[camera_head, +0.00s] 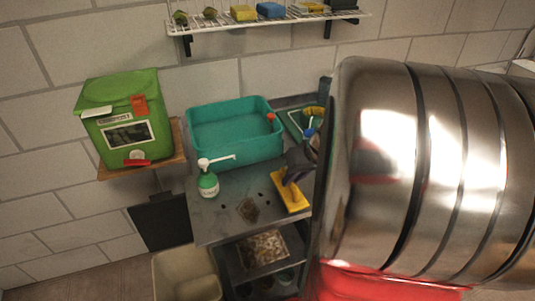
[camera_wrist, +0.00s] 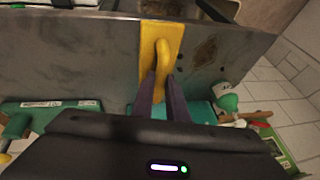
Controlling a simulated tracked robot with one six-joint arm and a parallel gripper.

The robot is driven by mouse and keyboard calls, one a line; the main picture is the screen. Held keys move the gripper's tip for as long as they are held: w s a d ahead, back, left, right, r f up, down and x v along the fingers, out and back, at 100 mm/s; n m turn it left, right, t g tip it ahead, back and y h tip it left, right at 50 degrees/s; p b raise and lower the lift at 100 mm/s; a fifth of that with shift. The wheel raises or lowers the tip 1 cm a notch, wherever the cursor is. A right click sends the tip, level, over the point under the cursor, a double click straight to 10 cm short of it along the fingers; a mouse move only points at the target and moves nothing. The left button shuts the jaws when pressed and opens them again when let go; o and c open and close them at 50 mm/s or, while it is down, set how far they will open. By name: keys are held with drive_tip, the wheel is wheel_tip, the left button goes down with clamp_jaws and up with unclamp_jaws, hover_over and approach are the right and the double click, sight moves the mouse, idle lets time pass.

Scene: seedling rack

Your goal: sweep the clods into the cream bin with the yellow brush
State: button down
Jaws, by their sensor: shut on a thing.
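The yellow brush (camera_head: 293,194) lies on the grey bench top (camera_head: 216,231), toward its right side. My gripper (camera_head: 292,177) is shut on the brush's handle; in the wrist view both dark fingers (camera_wrist: 161,98) close around the raised handle of the brush (camera_wrist: 152,32). The clods are small dark bits near a brown soil patch (camera_head: 248,210) left of the brush; the patch also shows in the wrist view (camera_wrist: 205,50). The cream bin (camera_head: 186,276) stands low, below the bench's front left edge. The brush's underside is hidden.
A green and white pump bottle (camera_head: 208,183) stands on the bench left of the soil. A teal tub (camera_head: 235,133) is behind it. A green box (camera_head: 122,120) sits on a wall shelf at left. My arm hides the right side.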

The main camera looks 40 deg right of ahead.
wheel_tip(320, 180, down, 2)
drive_tip(key=shift+f, duration=0.15)
drive_tip(key=shift+w+a+f, duration=0.15)
drive_tip(key=shift+a, duration=0.15)
drive_tip(key=w+a, duration=0.4)
drive_tip(key=a, duration=1)
drive_tip(key=w+a, duration=0.5)
drive_tip(key=a, duration=0.9)
drive_tip(key=shift+a, duration=0.25)
wheel_tip(320, 180, up, 7)
drive_tip(key=d, duration=0.3)
drive_tip(key=shift+s, duration=0.45)
drive_tip(key=shift+s+a, duration=0.1)
drive_tip(key=shift+s, duration=0.05)
idle(0.3)
